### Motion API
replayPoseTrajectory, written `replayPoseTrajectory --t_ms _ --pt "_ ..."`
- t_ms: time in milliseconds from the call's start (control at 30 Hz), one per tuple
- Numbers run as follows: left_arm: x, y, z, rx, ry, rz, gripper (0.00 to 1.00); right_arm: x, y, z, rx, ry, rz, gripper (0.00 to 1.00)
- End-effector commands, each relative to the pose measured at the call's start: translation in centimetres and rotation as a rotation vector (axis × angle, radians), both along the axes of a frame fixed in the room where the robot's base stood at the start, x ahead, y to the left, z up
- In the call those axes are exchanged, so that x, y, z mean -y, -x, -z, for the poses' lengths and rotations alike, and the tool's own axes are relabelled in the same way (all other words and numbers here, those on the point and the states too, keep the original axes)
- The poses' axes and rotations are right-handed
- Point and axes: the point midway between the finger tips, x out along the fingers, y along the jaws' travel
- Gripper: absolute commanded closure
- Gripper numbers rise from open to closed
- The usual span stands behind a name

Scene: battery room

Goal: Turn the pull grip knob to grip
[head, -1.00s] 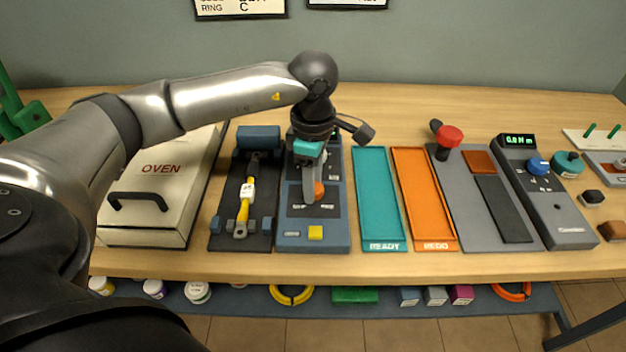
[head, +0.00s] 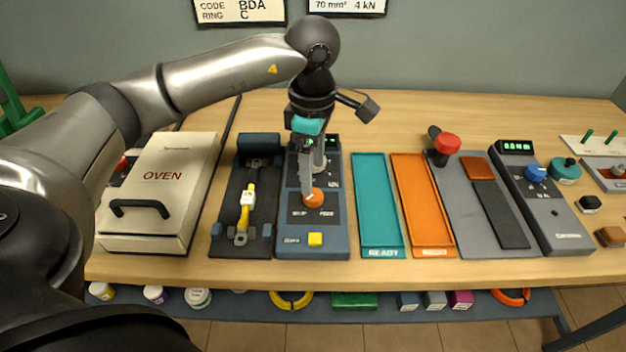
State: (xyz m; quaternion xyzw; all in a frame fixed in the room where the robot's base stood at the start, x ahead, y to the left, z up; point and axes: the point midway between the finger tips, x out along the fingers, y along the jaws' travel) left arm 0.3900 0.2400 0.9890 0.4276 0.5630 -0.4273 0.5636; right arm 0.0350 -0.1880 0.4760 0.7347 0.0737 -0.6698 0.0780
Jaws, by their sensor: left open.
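The orange knob (head: 314,197) sits on the blue-grey control unit (head: 340,240), above a yellow button (head: 315,239). It has a pale pointer mark. Small labels lie below it on a dark panel, too small to read surely. My left gripper (head: 308,188) is open and points down over the unit. One grey finger comes down at the knob's upper left edge and hides part of it; I cannot tell whether they touch. The gripper also covers part of the unit's upper panel and display. My right gripper is out of view.
Left of the unit is a dark fixture (head: 221,238) holding a yellow cable piece (head: 245,215), then a cream oven (head: 150,220). To the right are a teal tray (head: 375,190), an orange tray (head: 420,190) and a grey unit with a red knob (head: 447,144).

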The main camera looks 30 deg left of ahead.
Motion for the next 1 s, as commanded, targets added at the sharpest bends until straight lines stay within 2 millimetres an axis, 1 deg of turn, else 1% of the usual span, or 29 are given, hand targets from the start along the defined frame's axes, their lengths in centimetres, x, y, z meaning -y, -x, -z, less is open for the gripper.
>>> replayPoseTrajectory --t_ms 33,200,300,400,500,600,1000 --pt "0.0 -0.1 -1.7 0.006 0.000 0.001 0.24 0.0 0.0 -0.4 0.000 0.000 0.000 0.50" --pt "0.0 -0.1 -5.6 0.005 0.001 0.001 0.24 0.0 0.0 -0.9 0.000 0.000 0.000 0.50" --pt "0.1 -0.1 -7.3 0.004 0.001 0.001 0.24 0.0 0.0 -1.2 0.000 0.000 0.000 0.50" --pt "0.1 -0.1 -8.6 0.002 0.001 0.001 0.24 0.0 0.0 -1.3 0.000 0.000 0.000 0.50" --pt "0.0 0.0 -9.3 0.002 0.000 0.001 0.24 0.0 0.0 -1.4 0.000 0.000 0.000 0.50" --pt "0.0 0.0 -9.6 0.001 0.000 0.001 0.24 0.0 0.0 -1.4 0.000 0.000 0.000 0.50" --pt "0.0 0.0 -9.6 0.001 0.001 0.001 0.24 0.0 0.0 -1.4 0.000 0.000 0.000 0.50"
